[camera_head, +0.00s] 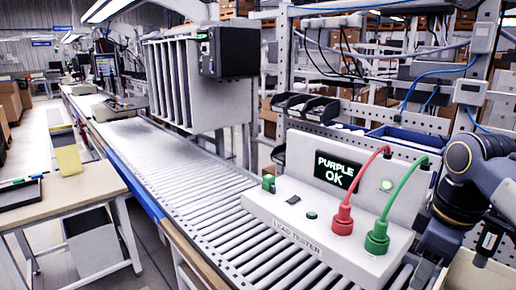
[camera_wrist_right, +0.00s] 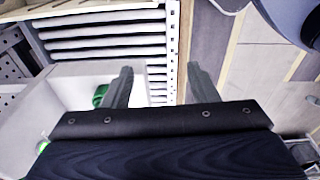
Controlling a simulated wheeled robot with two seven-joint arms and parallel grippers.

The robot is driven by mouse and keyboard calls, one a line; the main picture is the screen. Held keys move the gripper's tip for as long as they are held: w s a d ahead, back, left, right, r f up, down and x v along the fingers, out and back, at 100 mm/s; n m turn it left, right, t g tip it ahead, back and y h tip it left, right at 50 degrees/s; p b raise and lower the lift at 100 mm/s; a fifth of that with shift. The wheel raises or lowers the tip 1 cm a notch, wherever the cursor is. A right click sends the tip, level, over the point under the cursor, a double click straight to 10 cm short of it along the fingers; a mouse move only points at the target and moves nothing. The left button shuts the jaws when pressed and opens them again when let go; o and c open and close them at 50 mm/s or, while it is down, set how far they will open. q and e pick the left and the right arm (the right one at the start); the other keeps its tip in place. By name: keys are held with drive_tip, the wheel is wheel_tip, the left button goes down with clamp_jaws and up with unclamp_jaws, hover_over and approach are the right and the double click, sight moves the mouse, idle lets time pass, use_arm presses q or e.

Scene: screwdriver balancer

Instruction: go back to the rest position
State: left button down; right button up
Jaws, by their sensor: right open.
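The white lead tester (camera_head: 315,232) stands on the roller conveyor (camera_head: 215,190), and its screen (camera_head: 338,171) reads "PURPLE OK". A red plug (camera_head: 342,218) and a green plug (camera_head: 377,238) stand upright on its top, each with a lead running up to the back panel. My right arm comes in at the right edge in the head view; its fingertips are not clear there. In the right wrist view my right gripper (camera_wrist_right: 162,86) is open and empty. Part of the tester (camera_wrist_right: 80,72) and a green part (camera_wrist_right: 100,95) show beside its left finger. My left gripper is not in view.
A wooden bench (camera_head: 70,195) with pens and a dark tray is at the left. A grey slatted unit (camera_head: 172,85) stands behind the conveyor. Black bins (camera_head: 306,106) hang on a perforated panel behind the tester. The conveyor left of the tester is clear.

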drive_tip(key=s+a+f+m+t+y, duration=0.1)
drive_tip(key=s+a+f+m+t, duration=0.1)
drive_tip(key=s+a+f+m, duration=0.3)
drive_tip(key=s+a+f+m+t+y, duration=0.2)
drive_tip(key=s+a+f+m, duration=0.3)
drive_tip(key=f, duration=0.6)
drive_tip(key=shift+s+f+t, duration=0.3)
drive_tip(key=shift+s+f, duration=0.05)
drive_tip(key=shift+s, duration=0.7)
